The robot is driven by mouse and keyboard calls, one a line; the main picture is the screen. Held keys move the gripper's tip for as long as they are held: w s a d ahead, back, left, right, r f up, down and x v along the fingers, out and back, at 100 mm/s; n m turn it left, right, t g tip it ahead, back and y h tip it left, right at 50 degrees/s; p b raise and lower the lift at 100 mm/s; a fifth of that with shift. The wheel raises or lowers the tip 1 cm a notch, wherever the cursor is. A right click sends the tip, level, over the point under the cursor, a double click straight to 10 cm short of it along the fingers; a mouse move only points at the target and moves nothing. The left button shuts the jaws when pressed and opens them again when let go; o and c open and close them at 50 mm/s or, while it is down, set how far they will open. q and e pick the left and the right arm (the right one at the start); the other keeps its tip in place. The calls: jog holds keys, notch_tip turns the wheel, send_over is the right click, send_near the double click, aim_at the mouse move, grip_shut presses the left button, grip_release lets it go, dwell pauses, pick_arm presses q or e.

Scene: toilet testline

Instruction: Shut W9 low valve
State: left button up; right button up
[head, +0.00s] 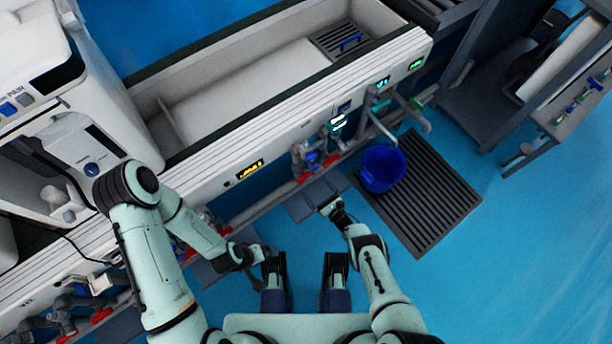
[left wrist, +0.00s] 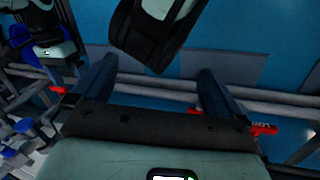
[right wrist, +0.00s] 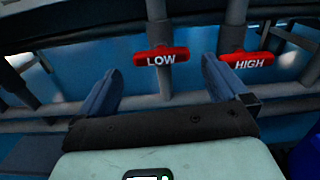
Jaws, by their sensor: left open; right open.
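A red valve handle marked LOW (right wrist: 161,57) shows in the right wrist view, on a grey vertical pipe. A red handle marked HIGH (right wrist: 247,60) is to its right. Both lie crosswise to their pipes. My right gripper (right wrist: 160,78) is open, its fingers spread on either side of the LOW handle's line, with no visible contact. In the head view the right gripper (head: 333,207) is just below a pair of red handles (head: 304,177) under the white bench. My left gripper (head: 250,264) is open and empty, lower left. No W9 label is readable.
A blue bucket (head: 383,168) stands on a dark slatted grate (head: 425,195) right of the right gripper. Another red handle (left wrist: 262,129) is near the left gripper's right finger in the left wrist view. Horizontal pipes run along the bench front.

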aim_at(308, 178)
jog(key=b+x, duration=0.2)
jog(key=x, duration=0.4)
jog(key=shift+w+f+b, duration=0.1)
jog(key=shift+f+b, duration=0.05)
jog(key=shift+b, duration=0.2)
pick_arm(q)
jog(key=w+a+f+t+y, duration=0.1)
jog(key=w+a+f, duration=0.2)
jog(key=w, duration=0.3)
jog(key=shift+f+t, duration=0.4)
jog(key=shift+f, duration=0.2)
pick_arm(e)
jog(key=shift+w+a, duration=0.4)
jog(key=shift+w, duration=0.1)
jog(key=c, duration=0.7)
jog(key=shift+m+b, duration=0.3)
jog(key=shift+m, duration=0.2)
pick_arm(q)
jog(key=shift+w+a, duration=0.1)
